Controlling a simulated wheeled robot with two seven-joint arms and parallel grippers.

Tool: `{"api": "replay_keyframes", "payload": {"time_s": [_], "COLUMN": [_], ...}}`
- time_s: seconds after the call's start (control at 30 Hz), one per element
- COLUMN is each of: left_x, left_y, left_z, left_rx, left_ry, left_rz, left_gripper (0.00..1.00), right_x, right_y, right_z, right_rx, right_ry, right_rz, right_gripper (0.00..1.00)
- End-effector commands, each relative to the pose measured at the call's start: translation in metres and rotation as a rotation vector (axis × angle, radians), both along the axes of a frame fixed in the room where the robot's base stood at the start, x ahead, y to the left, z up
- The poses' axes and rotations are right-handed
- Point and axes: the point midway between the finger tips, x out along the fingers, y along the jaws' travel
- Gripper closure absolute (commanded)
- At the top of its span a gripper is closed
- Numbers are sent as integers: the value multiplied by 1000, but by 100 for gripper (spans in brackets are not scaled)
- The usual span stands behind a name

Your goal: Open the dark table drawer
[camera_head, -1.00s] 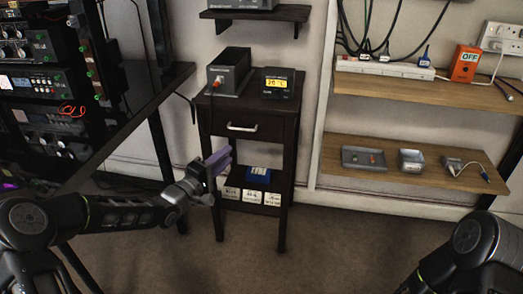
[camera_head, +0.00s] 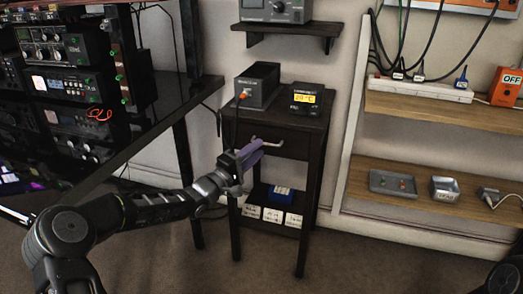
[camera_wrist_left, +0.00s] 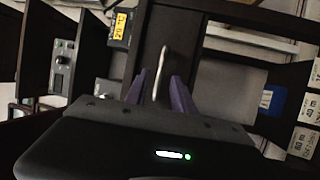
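The dark side table (camera_head: 312,165) stands against the wall, with its drawer (camera_head: 293,147) under the top. The drawer looks closed. Its pale bar handle (camera_head: 268,142) is partly hidden by my left gripper (camera_head: 248,155) in the head view. In the left wrist view the handle (camera_wrist_left: 164,62) runs between the two purple fingers of the left gripper (camera_wrist_left: 160,92). The fingers are apart, with a gap visible beside the handle, so it is not clamped. My right gripper is out of view.
A black box (camera_head: 257,86) and a display unit (camera_head: 306,98) sit on the table top. White labelled boxes (camera_head: 272,215) and a blue item (camera_head: 283,194) are on its lower shelf. A dark desk (camera_head: 130,140) with a rack is at left; wooden shelves (camera_head: 420,112) are at right.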

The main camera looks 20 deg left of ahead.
Motion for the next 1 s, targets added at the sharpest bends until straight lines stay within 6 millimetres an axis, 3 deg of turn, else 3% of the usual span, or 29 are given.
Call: {"api": "replay_keyframes", "payload": {"time_s": [0.2, 0.53, 0.9, 1.0], "left_x": [22, 25, 25, 25], "left_y": [-11, -13, -12, -12], "left_z": [3, 5, 5, 5], "left_rx": [-1, -1, -1, -1], "left_ry": [0, 0, 0, 0], "left_rz": [0, 0, 1, 0], "left_gripper": [70, 71, 100, 100], "right_x": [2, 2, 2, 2], "right_y": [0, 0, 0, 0], "right_z": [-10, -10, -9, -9], "right_rx": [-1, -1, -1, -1], "right_ry": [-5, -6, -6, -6], "right_rz": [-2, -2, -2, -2], "right_gripper": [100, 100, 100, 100]}}
